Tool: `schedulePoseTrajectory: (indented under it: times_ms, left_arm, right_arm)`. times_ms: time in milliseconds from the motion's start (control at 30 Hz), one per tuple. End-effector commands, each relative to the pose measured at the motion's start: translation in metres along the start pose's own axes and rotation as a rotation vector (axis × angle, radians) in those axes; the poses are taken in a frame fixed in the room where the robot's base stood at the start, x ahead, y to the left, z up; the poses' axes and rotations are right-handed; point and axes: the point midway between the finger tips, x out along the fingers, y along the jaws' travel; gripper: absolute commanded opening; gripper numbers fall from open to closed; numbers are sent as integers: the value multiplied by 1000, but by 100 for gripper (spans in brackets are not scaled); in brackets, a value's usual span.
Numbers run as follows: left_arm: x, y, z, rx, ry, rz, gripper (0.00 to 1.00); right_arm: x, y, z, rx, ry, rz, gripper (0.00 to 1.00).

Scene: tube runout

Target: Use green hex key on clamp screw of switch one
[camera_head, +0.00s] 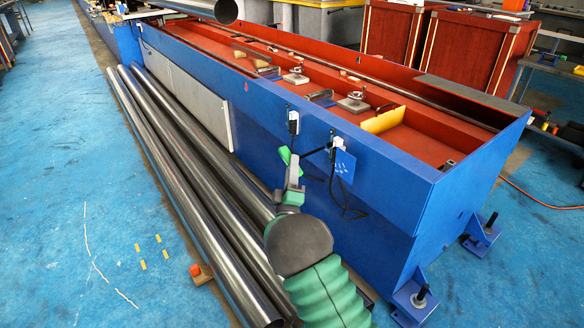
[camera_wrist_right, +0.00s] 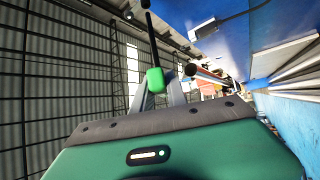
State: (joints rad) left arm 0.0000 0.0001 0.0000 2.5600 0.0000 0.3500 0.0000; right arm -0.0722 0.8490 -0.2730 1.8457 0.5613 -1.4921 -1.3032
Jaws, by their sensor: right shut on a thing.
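My right gripper (camera_head: 290,172) is beside the blue side wall of the long machine bed, below its top edge. It is shut on the green hex key (camera_head: 285,155). In the right wrist view, the key's green grip (camera_wrist_right: 155,80) sits between the fingertips, and a dark shaft runs up from it. Two small switches are on the wall: a left one (camera_head: 293,122) just above the gripper and a right one (camera_head: 336,142) with a hanging cable. I cannot tell which is switch one. The clamp screws are too small to make out. My left gripper is not in view.
The blue machine bed (camera_head: 400,165) has a red trough holding small fixtures and a yellow plate (camera_head: 383,120). Long steel tubes (camera_head: 180,180) lie along its foot. A blue tag (camera_head: 345,166) hangs near the right switch. The blue floor at left is mostly clear.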

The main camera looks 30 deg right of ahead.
Motion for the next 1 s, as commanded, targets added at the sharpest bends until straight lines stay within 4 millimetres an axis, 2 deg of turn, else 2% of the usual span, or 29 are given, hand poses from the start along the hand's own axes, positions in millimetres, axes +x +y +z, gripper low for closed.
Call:
schedulePoseTrajectory:
  times_ms: [1000]
  left_arm:
    - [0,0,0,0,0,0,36]
  right_arm:
    - [12,0,15,1,0,1,0]
